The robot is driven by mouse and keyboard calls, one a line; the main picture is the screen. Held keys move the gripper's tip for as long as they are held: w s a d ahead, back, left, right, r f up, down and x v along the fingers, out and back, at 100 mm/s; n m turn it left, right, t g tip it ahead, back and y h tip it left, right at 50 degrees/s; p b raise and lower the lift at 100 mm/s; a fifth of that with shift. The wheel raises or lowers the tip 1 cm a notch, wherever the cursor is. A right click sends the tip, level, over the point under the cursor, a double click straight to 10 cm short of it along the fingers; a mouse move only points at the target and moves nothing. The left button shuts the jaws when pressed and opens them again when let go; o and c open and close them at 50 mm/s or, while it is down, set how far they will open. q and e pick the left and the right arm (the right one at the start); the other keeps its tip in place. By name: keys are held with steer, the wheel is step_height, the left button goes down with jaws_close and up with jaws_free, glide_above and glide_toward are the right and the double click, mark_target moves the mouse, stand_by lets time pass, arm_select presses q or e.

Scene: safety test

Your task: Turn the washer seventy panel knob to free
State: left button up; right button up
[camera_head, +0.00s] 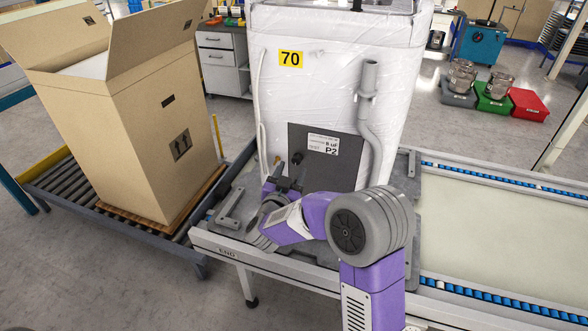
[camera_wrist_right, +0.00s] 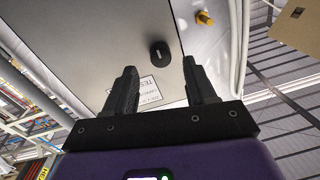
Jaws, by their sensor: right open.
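Washer seventy (camera_head: 330,85) is a tall white wrapped appliance with a yellow "70" label on its back. Its grey panel (camera_head: 340,172) carries a paper label and also shows in the right wrist view (camera_wrist_right: 125,45). The black knob (camera_head: 297,158) is on the panel's left part; in the right wrist view the knob (camera_wrist_right: 160,53) is oval with a small light mark. My right gripper (camera_head: 284,183) is low in front of the panel. In the right wrist view the right gripper (camera_wrist_right: 160,68) is open and empty, the knob between its fingers' lines, apparently beyond the tips. My left gripper is not in view.
A grey hose (camera_head: 372,120) hangs on the washer's right side. A brass fitting (camera_wrist_right: 204,18) sits beside the panel. A tall open cardboard box (camera_head: 125,120) stands on the roller conveyor at left. A grey bracket (camera_head: 229,211) lies on the conveyor end.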

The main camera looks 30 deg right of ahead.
mark_target(296, 162)
steer(key=shift+x, duration=1.65)
steer(key=shift+c, duration=0.3)
jaws_close()
